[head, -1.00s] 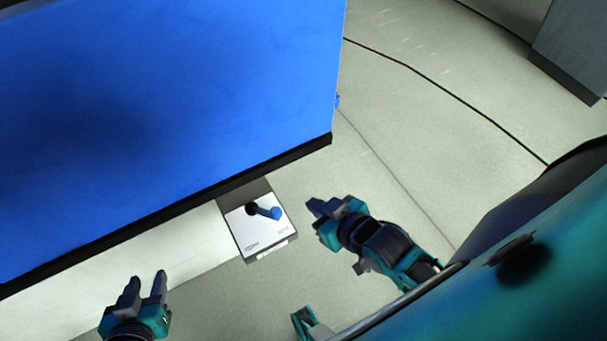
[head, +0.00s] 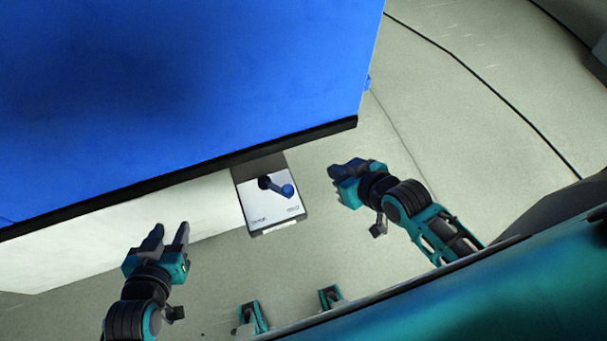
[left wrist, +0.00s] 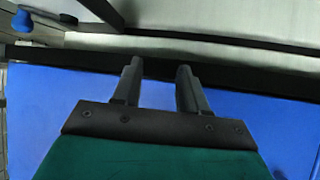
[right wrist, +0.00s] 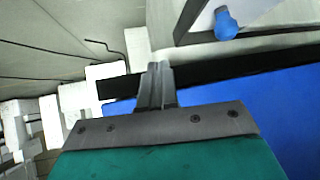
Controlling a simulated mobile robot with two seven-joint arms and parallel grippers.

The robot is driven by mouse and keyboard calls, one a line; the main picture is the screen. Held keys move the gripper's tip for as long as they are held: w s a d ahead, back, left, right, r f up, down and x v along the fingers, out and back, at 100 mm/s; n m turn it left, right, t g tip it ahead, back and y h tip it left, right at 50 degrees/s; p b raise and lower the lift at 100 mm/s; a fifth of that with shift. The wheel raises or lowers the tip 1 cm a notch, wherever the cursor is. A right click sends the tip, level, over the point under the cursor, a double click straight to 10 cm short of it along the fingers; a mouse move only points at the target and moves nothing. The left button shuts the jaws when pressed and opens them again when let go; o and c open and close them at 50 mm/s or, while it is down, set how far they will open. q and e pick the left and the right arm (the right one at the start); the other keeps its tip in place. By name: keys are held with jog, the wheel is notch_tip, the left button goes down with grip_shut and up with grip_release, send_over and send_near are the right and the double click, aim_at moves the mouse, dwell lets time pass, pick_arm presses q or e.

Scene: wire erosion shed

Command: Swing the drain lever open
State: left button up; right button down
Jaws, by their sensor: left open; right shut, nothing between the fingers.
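The drain lever (head: 276,187) is a short arm on a dark pivot with a blue knob at its right end. It lies over a white labelled plate (head: 262,213) that juts out below the blue cabinet's front edge. The blue knob also shows in the left wrist view (left wrist: 22,20) at the top left and in the right wrist view (right wrist: 226,24) at the top right. My left gripper (head: 169,233) is open and empty, left of the plate. My right gripper (head: 342,170) is shut and empty, a little right of the knob and apart from it.
A large blue cabinet (head: 180,80) with a black lower edge fills the upper left of the head view. A dark cable (head: 480,85) crosses the pale floor at the right.

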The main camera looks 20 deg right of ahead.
jog(key=w+d+r+n+g+y+b, duration=0.2)
jog(key=w+r+n+g+y+b, duration=0.1)
jog(key=g, duration=0.5)
jog(key=shift+w+d+r+n+y, duration=0.35)
jog(key=shift+w+r+n+y, duration=0.25)
jog(key=shift+w+r+n, duration=0.25)
jog(key=shift+f, duration=0.15)
jog(key=b, duration=0.2)
send_near(275, 186)
jog(key=shift+f, duration=1.85)
jog(key=shift+s+d, duration=0.2)
jog(key=shift+s, duration=0.2)
